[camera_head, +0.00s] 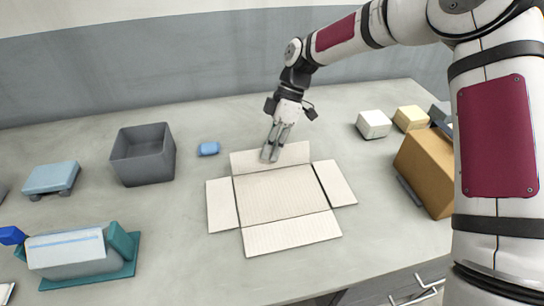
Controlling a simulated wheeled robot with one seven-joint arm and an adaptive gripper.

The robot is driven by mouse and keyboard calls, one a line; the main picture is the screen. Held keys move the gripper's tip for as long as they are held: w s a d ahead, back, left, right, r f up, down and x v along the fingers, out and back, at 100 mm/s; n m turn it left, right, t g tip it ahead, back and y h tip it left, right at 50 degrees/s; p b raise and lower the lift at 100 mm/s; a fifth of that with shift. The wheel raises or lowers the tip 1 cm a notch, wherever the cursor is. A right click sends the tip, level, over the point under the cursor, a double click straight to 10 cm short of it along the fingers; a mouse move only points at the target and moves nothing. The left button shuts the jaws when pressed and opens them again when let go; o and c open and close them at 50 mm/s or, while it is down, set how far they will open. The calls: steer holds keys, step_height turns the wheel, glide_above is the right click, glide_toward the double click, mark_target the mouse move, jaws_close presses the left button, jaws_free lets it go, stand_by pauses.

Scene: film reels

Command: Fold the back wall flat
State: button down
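A pale cardboard box blank (280,195) lies opened out on the grey table. Its back wall (297,152) lies back, flat or nearly flat, behind the base. The left flap (222,205), right flap (334,183) and front flap (291,234) also lie spread outward, near the table. The fingers hide a small part of the back wall.
A grey open bin (143,155) and small blue block (209,148) are left of the cardboard. A teal-based object (80,250) is at front left. A brown box (427,168), white block (373,124) and tan block (410,118) are right. Table in front is clear.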

mark_target(264, 169)
steer(key=w+g+b, duration=0.1)
steer(key=b, duration=0.1)
steer(key=w+f+g+b, duration=0.1)
steer(key=g+b, duration=0.1)
steer(key=b, duration=0.1)
steer(key=shift+a+f+m+h, duration=0.3)
steer(key=shift+m+h, duration=0.1)
steer(key=g+b, duration=0.2)
steer(key=b, duration=0.1)
steer(key=w+g+b, duration=0.1)
steer(key=b, duration=0.1)
steer(key=shift+a+f+m+g, duration=0.15)
steer(key=shift+f+m+g, duration=0.15)
steer(key=shift+m+g, duration=0.1)
steer(key=shift+h, duration=0.3)
steer(key=shift+s, duration=0.1)
steer(key=c, duration=1.8)
jaws_free()
steer(key=shift+c, duration=0.2)
steer(key=shift+r, duration=0.1)
